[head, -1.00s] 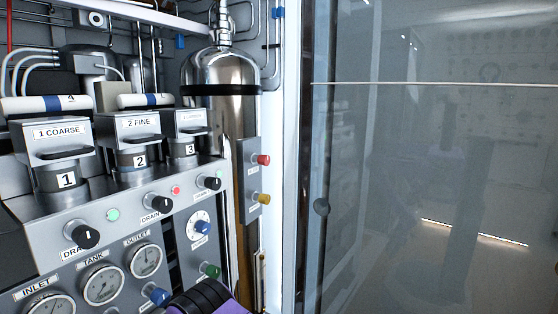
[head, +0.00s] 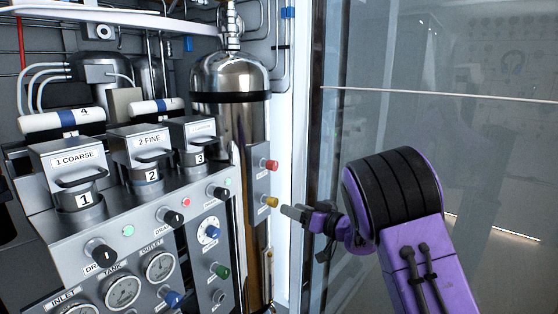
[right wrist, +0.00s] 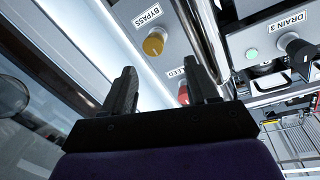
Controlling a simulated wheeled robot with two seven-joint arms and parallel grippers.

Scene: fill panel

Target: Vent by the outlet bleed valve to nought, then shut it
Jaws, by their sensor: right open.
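A small side plate on the panel carries a red knob (head: 271,165) above a yellow knob (head: 270,202). In the right wrist view the yellow knob (right wrist: 154,43) is labelled BYPASS; the red knob (right wrist: 183,95) has a partly hidden label ending in "LEED". My right gripper (head: 292,212) is open and empty, its fingers pointing left, close to the yellow knob in the head view. In the right wrist view the gripper (right wrist: 160,70) has the red knob partly behind its right finger. Contact cannot be told. The OUTLET gauge (head: 160,267) is too small to read.
A steel cylinder (head: 228,120) stands behind the side plate. Left of it are filter housings, black drain knobs (head: 100,254), a blue knob (head: 173,299) and a green knob (head: 221,271). A glass door (head: 400,130) is on the right, behind my right arm.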

